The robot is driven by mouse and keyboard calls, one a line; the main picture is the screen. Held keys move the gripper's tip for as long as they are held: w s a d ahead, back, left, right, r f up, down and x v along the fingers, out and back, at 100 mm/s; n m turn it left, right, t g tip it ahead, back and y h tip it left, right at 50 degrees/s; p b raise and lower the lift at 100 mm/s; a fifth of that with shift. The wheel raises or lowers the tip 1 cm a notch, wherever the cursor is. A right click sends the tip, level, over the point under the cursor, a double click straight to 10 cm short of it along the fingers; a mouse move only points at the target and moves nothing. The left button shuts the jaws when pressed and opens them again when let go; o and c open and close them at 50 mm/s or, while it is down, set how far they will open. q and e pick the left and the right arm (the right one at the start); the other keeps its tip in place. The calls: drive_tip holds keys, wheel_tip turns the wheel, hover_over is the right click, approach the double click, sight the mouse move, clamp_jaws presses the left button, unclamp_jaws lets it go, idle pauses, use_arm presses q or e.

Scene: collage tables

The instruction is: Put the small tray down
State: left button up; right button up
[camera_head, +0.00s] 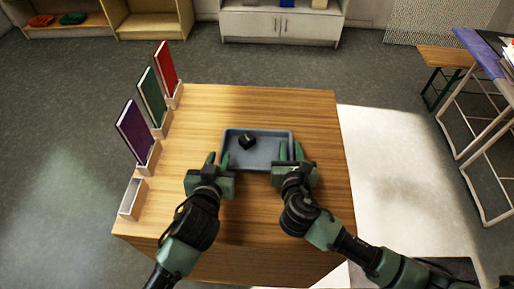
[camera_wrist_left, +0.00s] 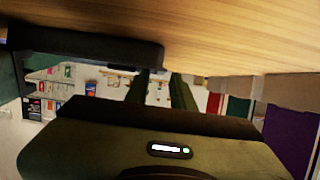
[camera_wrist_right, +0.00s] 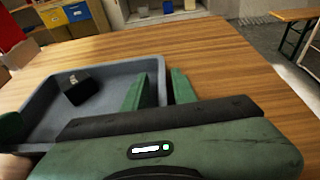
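A small blue-grey tray (camera_head: 262,164) is level between my two grippers over the middle of the wooden table (camera_head: 315,185). A small black object (camera_head: 248,142) lies inside it, toward the back left. My left gripper (camera_head: 217,158) has its fingers close together around the tray's left wall. In the left wrist view the tray (camera_wrist_left: 85,45) is dark and close to the wood. My right gripper (camera_head: 290,151) is shut on the right wall, one finger inside the tray and one outside, as the right wrist view (camera_wrist_right: 160,90) shows. Whether the tray's bottom touches the table cannot be told.
Along the table's left edge stand a purple (camera_head: 134,131), a green (camera_head: 152,97) and a red book (camera_head: 165,66) in light holders. An empty holder (camera_head: 132,200) is at the front left. The table is clear behind and right of the tray.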

use_arm(q)
drive_tip(key=v, duration=0.7)
drive_tip(key=shift+s, duration=0.2)
use_arm(e)
drive_tip(key=shift+s, duration=0.2)
use_arm(q)
drive_tip(key=shift+r, duration=0.1)
use_arm(e)
drive_tip(key=v, duration=1.1)
drive_tip(key=shift+s+r, duration=0.2)
drive_tip(key=shift+s, duration=0.15)
use_arm(q)
drive_tip(key=shift+r, duration=0.1)
use_arm(e)
drive_tip(key=shift+r, duration=0.1)
